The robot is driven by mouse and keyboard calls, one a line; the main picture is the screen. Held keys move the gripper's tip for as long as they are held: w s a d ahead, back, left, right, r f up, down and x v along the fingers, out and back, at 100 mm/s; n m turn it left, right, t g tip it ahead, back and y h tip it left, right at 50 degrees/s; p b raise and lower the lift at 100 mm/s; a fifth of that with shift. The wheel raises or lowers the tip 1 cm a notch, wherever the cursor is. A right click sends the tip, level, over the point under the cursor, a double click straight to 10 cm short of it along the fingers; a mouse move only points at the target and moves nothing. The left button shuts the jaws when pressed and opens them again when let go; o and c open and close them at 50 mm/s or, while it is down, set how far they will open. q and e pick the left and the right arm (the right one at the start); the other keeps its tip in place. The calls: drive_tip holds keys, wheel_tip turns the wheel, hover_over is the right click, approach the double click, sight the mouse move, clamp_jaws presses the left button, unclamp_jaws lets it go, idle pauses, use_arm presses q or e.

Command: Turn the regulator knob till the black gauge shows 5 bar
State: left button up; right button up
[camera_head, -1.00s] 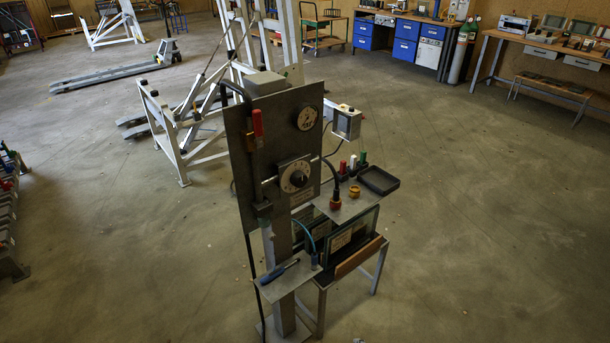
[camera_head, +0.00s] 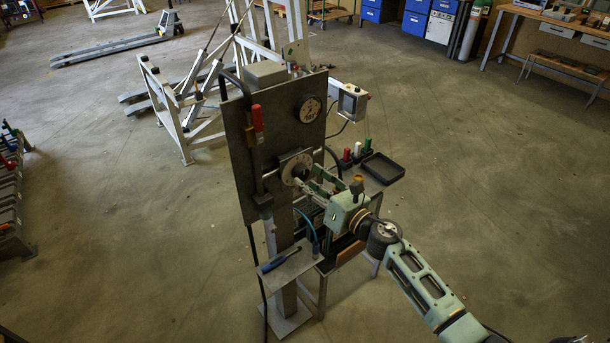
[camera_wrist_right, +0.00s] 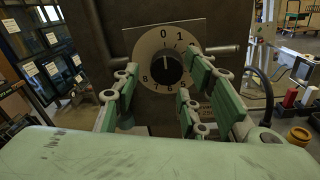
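The regulator knob (camera_wrist_right: 166,66) is black and round with a pale pointer line, set in a light numbered dial plate (camera_wrist_right: 150,48). The line points up, near the 0. In the head view the dial plate (camera_head: 297,167) is partly covered by my right gripper. A round gauge (camera_head: 309,109) with a dark rim sits higher on the grey panel; its reading is too small to tell. My right gripper (camera_head: 307,182) is in front of the dial. In the wrist view its green fingers (camera_wrist_right: 162,82) are spread on both sides of the knob with visible gaps. My left gripper is not in view.
A red-handled valve (camera_head: 257,120) and pipe stand on the panel's left side. A grey control box (camera_head: 352,102) is at its right. A black tray (camera_head: 382,168) and coloured-handled items sit on the shelf. A lower ledge (camera_head: 289,262) holds a blue-handled tool. Open floor surrounds the stand.

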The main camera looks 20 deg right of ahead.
sight(301, 173)
drive_tip(key=shift+x, duration=1.3)
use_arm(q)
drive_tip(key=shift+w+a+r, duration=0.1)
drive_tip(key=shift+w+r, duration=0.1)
use_arm(e)
drive_tip(key=shift+d, duration=0.1)
drive_tip(key=shift+f, duration=0.15)
drive_tip(key=c, duration=1)
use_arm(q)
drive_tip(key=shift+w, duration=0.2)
